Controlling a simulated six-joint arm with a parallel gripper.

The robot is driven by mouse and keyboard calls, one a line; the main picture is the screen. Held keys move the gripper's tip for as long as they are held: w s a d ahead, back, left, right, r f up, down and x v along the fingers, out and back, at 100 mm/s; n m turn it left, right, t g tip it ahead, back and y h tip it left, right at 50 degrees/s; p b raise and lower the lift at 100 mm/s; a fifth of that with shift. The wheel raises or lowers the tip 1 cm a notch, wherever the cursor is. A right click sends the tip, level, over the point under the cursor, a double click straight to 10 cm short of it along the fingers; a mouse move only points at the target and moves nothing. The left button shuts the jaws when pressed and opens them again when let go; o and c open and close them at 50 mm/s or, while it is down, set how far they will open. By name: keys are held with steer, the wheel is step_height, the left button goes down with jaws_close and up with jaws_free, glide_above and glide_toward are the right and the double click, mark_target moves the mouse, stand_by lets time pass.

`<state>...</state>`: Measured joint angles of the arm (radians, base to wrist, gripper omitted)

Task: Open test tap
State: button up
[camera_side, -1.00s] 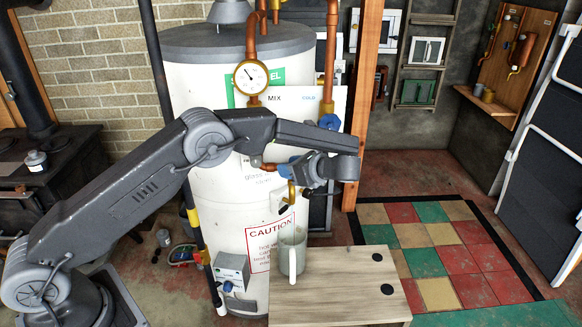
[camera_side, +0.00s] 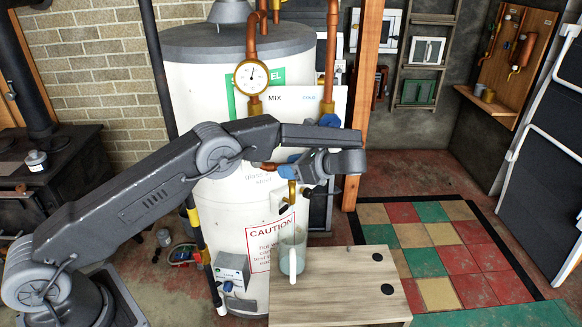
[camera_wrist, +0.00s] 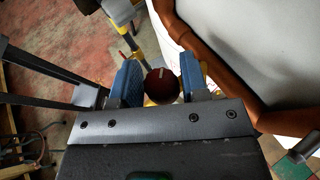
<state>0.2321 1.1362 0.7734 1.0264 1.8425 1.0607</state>
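The test tap (camera_side: 292,190) is a small brass fitting on a copper pipe low on the front of the white tank (camera_side: 215,100). My gripper (camera_side: 293,168) is at the tap, its blue fingers around the top of it. In the wrist view a dark red round knob (camera_wrist: 162,86) sits between the blue fingers of my gripper (camera_wrist: 163,80), which appear to touch it on both sides. A clear jug (camera_side: 293,235) with a pale handle stands upright below the tap on the wooden bench; it looks cloudy inside.
The wooden bench (camera_side: 340,285) has two black discs and free room right of the jug. A round dial gauge (camera_side: 251,77) is on the pipe above. A grey box (camera_side: 231,270) with a blue knob stands left of the bench. A wooden post (camera_side: 363,100) rises behind my wrist.

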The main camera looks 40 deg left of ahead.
steer(key=o, duration=0.3)
steer(key=shift+o, duration=0.2)
steer(key=shift+m+t, duration=0.3)
steer(key=m+t, duration=0.3)
steer(key=t, duration=0.1)
steer(key=shift+m, duration=0.4)
steer(key=m+t+h, duration=0.1)
steer(key=m+t, duration=0.1)
steer(key=t, duration=0.1)
steer(key=m+t+h, duration=0.1)
steer(key=m+t, duration=0.1)
steer(key=m, duration=0.1)
steer(key=shift+t, duration=0.4)
steer(key=v, duration=1.4)
steer(key=s+a+r+n+g+h, duration=0.1)
steer(key=s+a+r+n+h, duration=0.1)
steer(key=s+n, duration=0.4)
steer(key=s+a+r+n+g+h, duration=0.1)
steer(key=s+a+r+n+h, duration=0.2)
steer(key=s+n, duration=0.3)
steer(key=s+a+r+n+g+h, duration=0.1)
steer(key=s+a+r+n+h, duration=0.2)
steer(key=s+n, duration=0.3)
steer(key=shift+s+r+g, duration=0.3)
steer(key=shift+s+r, duration=0.05)
steer(key=shift+s, duration=1.1)
